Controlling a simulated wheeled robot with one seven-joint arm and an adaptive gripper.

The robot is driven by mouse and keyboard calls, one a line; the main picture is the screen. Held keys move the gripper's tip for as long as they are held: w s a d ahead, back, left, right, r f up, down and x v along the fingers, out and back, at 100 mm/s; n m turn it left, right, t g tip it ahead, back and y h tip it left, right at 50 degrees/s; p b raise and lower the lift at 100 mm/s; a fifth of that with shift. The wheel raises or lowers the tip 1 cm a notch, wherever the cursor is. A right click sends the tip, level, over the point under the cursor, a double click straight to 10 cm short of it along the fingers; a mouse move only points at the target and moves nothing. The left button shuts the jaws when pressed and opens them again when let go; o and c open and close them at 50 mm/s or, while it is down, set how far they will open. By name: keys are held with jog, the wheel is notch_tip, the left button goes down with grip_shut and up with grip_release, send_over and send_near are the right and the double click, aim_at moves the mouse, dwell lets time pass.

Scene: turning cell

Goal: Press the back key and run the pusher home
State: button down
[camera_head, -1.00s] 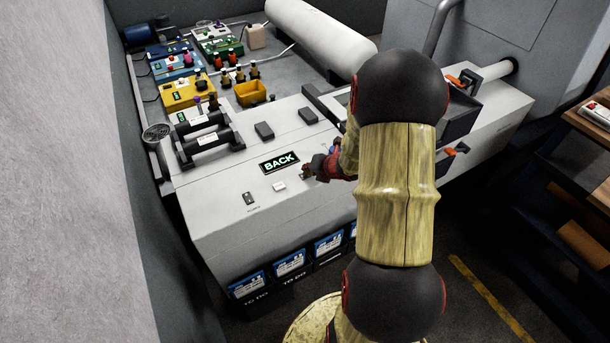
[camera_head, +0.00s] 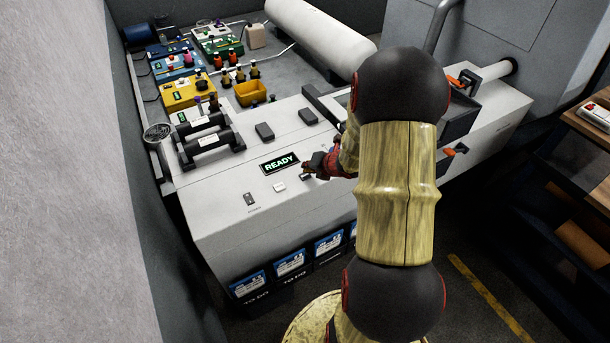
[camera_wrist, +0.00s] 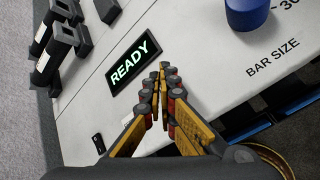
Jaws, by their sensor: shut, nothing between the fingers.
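The grey machine panel (camera_head: 226,205) carries a small display (camera_head: 280,163) that reads READY in green. The display also shows in the wrist view (camera_wrist: 130,62). A light key (camera_head: 279,187) sits on the panel just below the display. A dark switch (camera_head: 249,198) is further left. My gripper (camera_head: 307,171) is over the panel, right of the display, and in the wrist view its fingertips (camera_wrist: 158,78) are together with nothing between them. Whether the fingertips touch a key is hidden. The pusher cannot be made out; a black bar assembly (camera_head: 207,142) lies on the panel's left.
A blue round knob (camera_wrist: 246,12) with BAR SIZE lettering stands right of my gripper in the wrist view. Two dark blocks (camera_head: 264,131) sit behind the display. A yellow bin (camera_head: 250,93) and several coloured boxes stand at the back. A wooden-topped shelf (camera_head: 588,131) is at right.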

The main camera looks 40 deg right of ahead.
aim_at(307, 175)
jog(key=shift+r+p, duration=2.05)
jog(key=shift+r, duration=0.5)
